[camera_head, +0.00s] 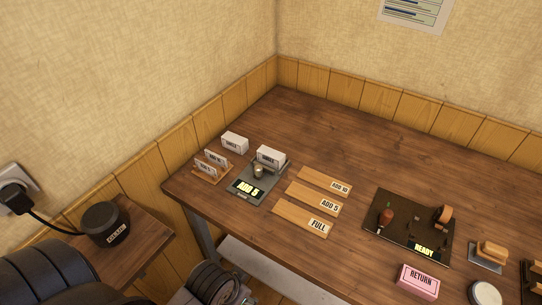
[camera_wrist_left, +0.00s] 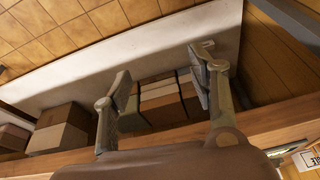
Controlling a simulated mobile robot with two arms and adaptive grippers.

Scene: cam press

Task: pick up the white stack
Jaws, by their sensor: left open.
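Two small white stacks with dark print are in the head view. One white stack (camera_head: 235,142) sits on the table near the left wall. The other white stack (camera_head: 270,156) is at the back of a grey device (camera_head: 248,193) marked ADD 5. I cannot tell which one the task names. My left gripper (camera_wrist_left: 160,68) is open and empty in the left wrist view, pointing at the area below the table, away from both stacks. Its fingers do not show in the head view. My right gripper is not in view.
A wooden card rack (camera_head: 208,170) stands at the table's left edge. Wooden strips (camera_head: 308,205), a dark tray (camera_head: 410,225) and a pink RETURN box (camera_head: 417,281) lie rightward. A black pot (camera_head: 105,223) stands on a side table. Cardboard boxes (camera_wrist_left: 62,130) are below.

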